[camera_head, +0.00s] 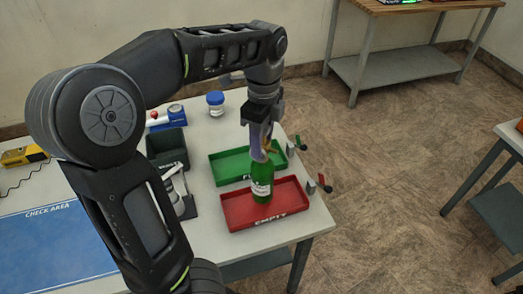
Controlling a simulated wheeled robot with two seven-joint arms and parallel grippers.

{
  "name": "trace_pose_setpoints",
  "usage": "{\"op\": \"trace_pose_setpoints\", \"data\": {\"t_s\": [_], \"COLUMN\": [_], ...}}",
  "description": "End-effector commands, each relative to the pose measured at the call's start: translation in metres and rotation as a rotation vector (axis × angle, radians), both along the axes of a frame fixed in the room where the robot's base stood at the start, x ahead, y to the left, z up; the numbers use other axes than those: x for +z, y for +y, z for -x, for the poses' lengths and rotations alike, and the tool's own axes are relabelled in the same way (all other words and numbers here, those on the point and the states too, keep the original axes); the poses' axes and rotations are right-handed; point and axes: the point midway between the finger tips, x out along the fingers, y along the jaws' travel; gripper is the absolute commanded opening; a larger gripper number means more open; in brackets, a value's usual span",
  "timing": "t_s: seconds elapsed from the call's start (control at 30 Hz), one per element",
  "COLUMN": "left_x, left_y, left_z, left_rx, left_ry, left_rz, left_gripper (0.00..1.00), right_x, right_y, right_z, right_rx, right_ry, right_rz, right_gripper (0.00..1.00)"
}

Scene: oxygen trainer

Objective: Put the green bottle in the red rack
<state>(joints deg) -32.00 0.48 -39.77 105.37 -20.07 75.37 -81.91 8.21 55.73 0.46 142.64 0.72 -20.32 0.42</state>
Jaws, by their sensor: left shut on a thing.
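The green bottle (262,184) is upright with a white label, at the red rack (293,202) marked EMPTY. The bottle's lower end overlaps the left-middle of the red rack in the head view. I cannot tell whether its base touches the rack floor. My left gripper (262,150) comes down from above and is shut on the upper part of the bottle. The gripper fingers hide the bottle's top. My right gripper is not in view.
A green tray (228,168) lies just behind the red rack. A dark bin (167,148), a blue-lidded jar (215,103) and a blue CHECK AREA mat (50,255) are on the table. Small red- and green-handled valves (322,184) sit at the right edge.

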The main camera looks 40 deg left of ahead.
Motion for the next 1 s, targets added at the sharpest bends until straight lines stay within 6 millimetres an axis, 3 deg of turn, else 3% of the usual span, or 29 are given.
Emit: {"op": "trace_pose_setpoints", "data": {"t_s": [0.3, 0.7, 0.73, 1.0], "left_x": [-0.033, -0.039, -0.039, -0.038], "left_y": [0.000, 0.000, 0.000, 0.000], "left_z": [0.001, 0.000, 0.001, 0.001], "left_rx": [-0.001, 0.000, 0.000, 0.000], "left_ry": [0.002, 0.000, 0.001, 0.001], "left_rz": [0.000, 0.001, 0.000, 0.000], "left_gripper": [0.00, 0.00, 0.42, 0.62], "right_x": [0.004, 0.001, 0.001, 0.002], "right_y": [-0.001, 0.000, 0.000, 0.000], "right_z": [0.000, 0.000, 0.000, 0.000], "right_rx": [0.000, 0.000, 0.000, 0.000], "right_ry": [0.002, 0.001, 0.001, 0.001], "right_rz": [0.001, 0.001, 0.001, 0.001], "right_gripper": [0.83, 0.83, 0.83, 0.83]}}
